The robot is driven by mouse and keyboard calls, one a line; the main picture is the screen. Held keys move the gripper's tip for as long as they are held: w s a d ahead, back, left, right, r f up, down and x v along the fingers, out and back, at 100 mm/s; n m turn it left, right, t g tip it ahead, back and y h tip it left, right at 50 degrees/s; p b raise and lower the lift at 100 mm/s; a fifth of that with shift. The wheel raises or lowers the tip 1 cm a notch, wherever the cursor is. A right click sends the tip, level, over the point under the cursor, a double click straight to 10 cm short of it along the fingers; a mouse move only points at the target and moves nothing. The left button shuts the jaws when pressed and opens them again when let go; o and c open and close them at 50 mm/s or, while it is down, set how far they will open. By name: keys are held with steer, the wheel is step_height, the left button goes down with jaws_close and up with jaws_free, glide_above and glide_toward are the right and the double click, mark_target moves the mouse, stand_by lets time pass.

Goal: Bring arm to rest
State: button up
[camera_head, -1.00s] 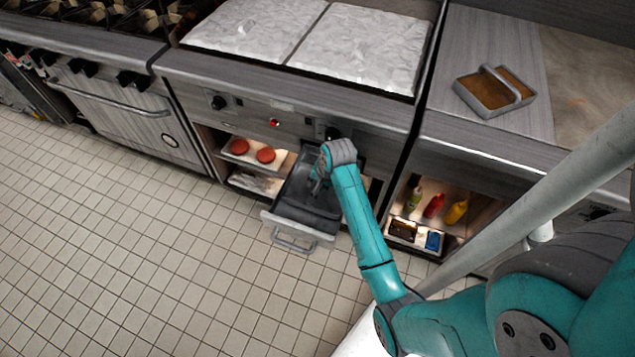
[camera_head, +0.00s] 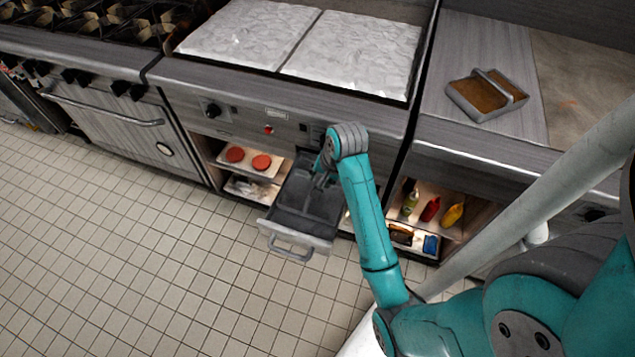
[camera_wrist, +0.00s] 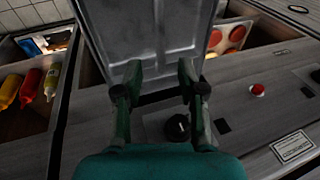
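My gripper (camera_wrist: 160,80) is open in the wrist view, its two fingers apart with nothing between them. In the head view my gripper (camera_head: 322,178) hangs above the back part of an open, dark, empty-looking drawer (camera_head: 300,212). The arm link partly hides it there. The drawer also shows beyond the fingertips in the wrist view (camera_wrist: 150,30). A black knob (camera_wrist: 178,128) on the griddle front lies close beneath the fingers in that view.
The griddle (camera_head: 350,55) with its two pale plates is above the drawer. Red patties (camera_head: 236,154) lie on a shelf left of it. Sauce bottles (camera_head: 430,209) stand in the right cubby. A metal caddy (camera_head: 487,95) sits on the right counter. The tiled floor is clear at left.

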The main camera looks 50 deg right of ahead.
steer(key=shift+v, duration=0.8)
steer(key=shift+s, duration=0.1)
